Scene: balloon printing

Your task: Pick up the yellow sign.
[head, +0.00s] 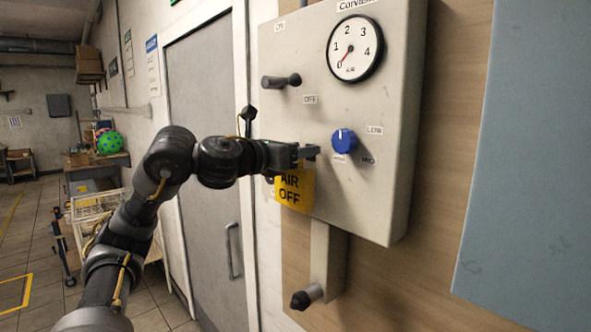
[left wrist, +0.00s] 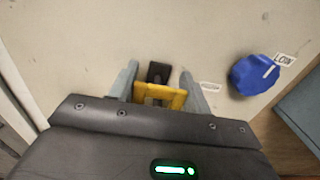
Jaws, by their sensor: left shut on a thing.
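The yellow sign (head: 294,191) reads "AIR OFF" and hangs in front of the lower left part of the grey control panel (head: 297,125). My left gripper (head: 308,153) is at the sign's top edge, shut on it. In the left wrist view the yellow top part of the sign (left wrist: 160,95) sits between the two grey fingers of my left gripper (left wrist: 162,88). A dark peg or hook (left wrist: 158,72) shows just beyond it; I cannot tell whether the sign still touches it. My right gripper is not in view.
A blue knob (head: 344,141) is close to the right of my left gripper. A black lever (head: 281,81) and a gauge (head: 355,48) are above, and a lower handle (head: 306,298) is below. A blue-grey panel (head: 530,160) stands at right.

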